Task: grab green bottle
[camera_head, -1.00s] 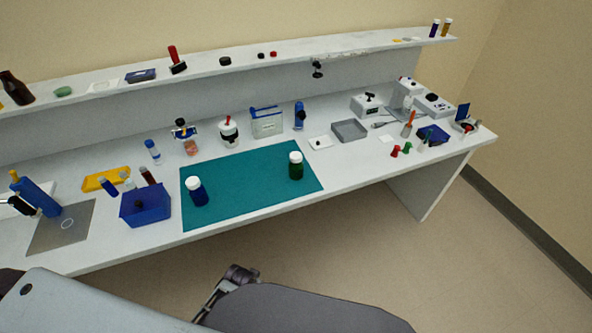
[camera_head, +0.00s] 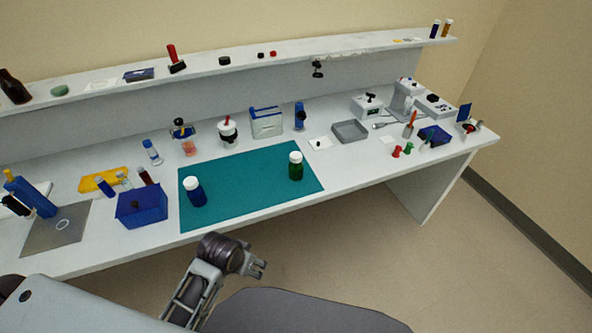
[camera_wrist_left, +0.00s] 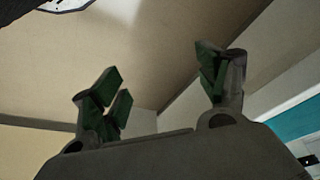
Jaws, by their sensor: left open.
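The green bottle (camera_head: 296,167) with a white cap stands upright on the right part of the teal mat (camera_head: 240,207). A blue bottle (camera_head: 195,192) with a white cap stands on the same mat, to its left. My left gripper (camera_head: 260,268) is open and empty, in front of the bench's front edge, lower in the picture than both bottles and well apart from them. In the left wrist view its spread fingers (camera_wrist_left: 165,90) have nothing between them. My right gripper does not show.
A blue box (camera_head: 141,206) stands left of the mat. A grey tray (camera_head: 350,131) lies behind and right of the green bottle. A shelf (camera_head: 210,67) with small items runs along the back. The mat around the green bottle is clear.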

